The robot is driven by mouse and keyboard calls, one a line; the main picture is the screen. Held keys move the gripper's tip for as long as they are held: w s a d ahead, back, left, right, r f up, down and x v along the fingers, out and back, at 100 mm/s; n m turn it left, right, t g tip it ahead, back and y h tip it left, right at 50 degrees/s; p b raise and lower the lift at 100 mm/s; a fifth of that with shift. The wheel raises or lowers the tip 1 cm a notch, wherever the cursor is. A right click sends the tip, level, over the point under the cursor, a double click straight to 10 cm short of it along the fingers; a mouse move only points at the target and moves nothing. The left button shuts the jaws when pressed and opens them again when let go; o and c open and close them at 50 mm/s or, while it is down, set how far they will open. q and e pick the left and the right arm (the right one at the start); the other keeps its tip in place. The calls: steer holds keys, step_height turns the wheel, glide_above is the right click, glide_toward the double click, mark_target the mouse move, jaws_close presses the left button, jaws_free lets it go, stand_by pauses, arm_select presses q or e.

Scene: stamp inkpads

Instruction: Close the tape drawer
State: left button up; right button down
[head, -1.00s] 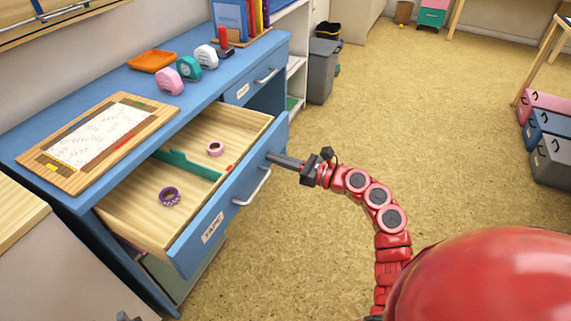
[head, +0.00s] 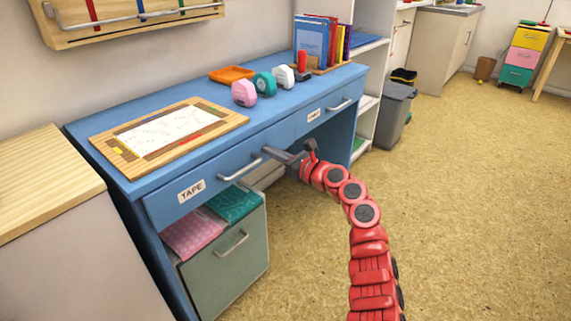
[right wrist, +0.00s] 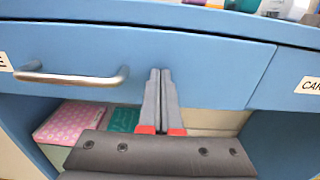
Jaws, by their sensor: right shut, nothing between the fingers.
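The blue tape drawer (head: 217,176), with a white TAPE label and a metal bar handle, sits flush in the blue desk (head: 83,143) in the head view. Its inside is hidden. My right gripper (head: 268,152) is shut and empty, with its fingertips at the drawer front, to the right of the handle. In the right wrist view the shut fingers (right wrist: 158,75) point at the drawer front (right wrist: 200,65), with the handle (right wrist: 70,76) to their left. I cannot tell whether the tips touch the front. My left gripper is not in view.
A second drawer (head: 328,114) with a label is shut on the right. Below the tape drawer stands a grey-green cabinet (head: 222,265) with pink and teal items on top. Tape dispensers, an orange tray (head: 232,74) and a framed sheet lie on the desk.

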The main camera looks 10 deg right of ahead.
steer(key=shift+w+a+r, duration=0.1)
steer(key=shift+w+a, duration=0.2)
steer(key=shift+w, duration=0.15)
steer(key=shift+a+r, duration=0.1)
steer(key=shift+r, duration=0.05)
steer(key=shift+s, duration=0.1)
